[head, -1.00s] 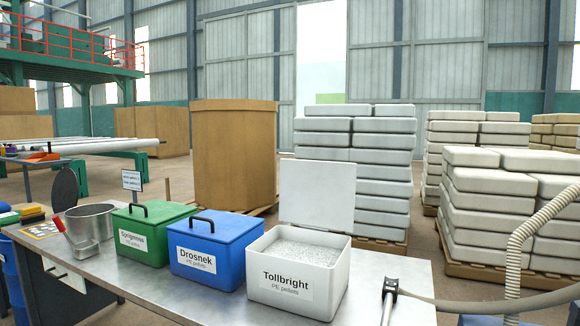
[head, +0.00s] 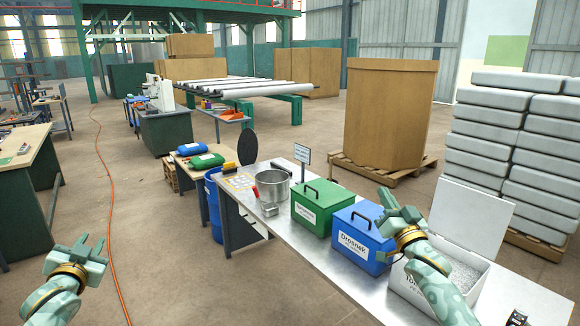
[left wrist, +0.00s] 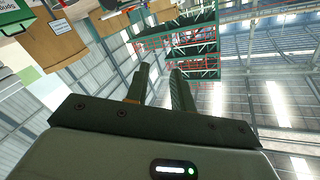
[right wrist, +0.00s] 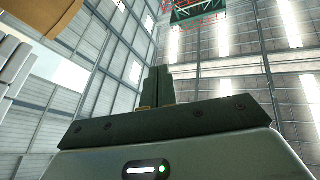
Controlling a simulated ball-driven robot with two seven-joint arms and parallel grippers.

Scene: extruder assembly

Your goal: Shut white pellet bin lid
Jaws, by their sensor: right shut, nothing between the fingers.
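The white pellet bin (head: 402,290) stands on the metal table at the right of the head view, full of pale pellets (head: 464,274). Its white lid (head: 470,216) stands open, raised along the far side. My right gripper (head: 400,207) is shut and empty, raised in front of the blue bin and left of the lid; my right arm hides part of the white bin. Its closed fingers also show in the right wrist view (right wrist: 158,70). My left gripper (head: 90,246) is open and empty at the lower left, over the floor; its parted fingers show in the left wrist view (left wrist: 160,75).
A blue bin (head: 350,240) and a green bin (head: 310,218), both lidded, stand in a row left of the white bin. A metal pot (head: 272,187) and a small sign (head: 302,153) are further along the table (head: 300,262). An orange cable (head: 105,190) crosses the floor.

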